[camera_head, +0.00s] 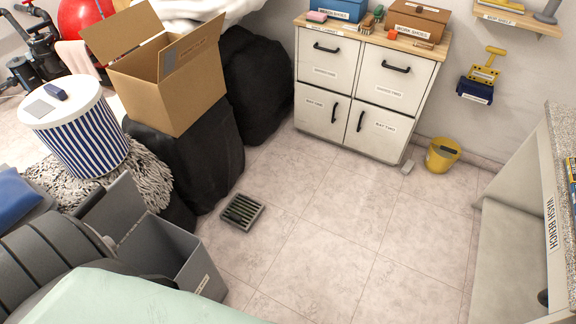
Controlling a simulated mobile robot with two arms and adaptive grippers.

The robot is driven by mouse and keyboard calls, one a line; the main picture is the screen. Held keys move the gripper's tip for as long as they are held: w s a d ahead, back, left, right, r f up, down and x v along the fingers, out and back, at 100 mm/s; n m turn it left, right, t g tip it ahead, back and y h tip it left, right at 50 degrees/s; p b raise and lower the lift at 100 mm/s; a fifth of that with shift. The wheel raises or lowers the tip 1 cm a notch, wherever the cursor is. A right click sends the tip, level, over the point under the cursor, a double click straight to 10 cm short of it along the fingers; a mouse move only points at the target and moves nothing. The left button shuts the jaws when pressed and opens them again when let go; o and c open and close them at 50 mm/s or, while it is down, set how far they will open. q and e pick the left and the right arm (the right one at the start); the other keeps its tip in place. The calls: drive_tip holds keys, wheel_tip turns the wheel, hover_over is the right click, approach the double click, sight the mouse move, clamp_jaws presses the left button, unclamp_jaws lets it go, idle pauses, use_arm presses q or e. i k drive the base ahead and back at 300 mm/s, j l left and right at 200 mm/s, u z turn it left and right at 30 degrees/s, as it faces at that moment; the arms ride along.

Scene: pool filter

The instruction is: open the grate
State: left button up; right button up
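The grate (242,212) is a small square with a light grey frame and dark parallel slats. It lies in the tiled floor near the middle of the view, just right of a black bag. It looks flat and in its frame; fine detail is too small to tell. Neither of my grippers shows in the head view.
A cardboard box (168,85) stands on black bags (200,160) left of the grate. A grey bin (190,262) is at the lower left. A white cabinet (365,95) and yellow bucket (442,155) stand behind. The wash bench (553,215) is at right. Floor right of the grate is clear.

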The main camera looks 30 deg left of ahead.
sight(236, 218)
drive_tip(key=i+u, duration=0.1)
drive_tip(key=i, duration=0.35)
drive_tip(key=i+l+u, duration=0.1)
drive_tip(key=i, duration=0.4)
drive_tip(key=i+l+u, duration=0.1)
drive_tip(key=i, duration=0.35)
drive_tip(key=l, duration=0.1)
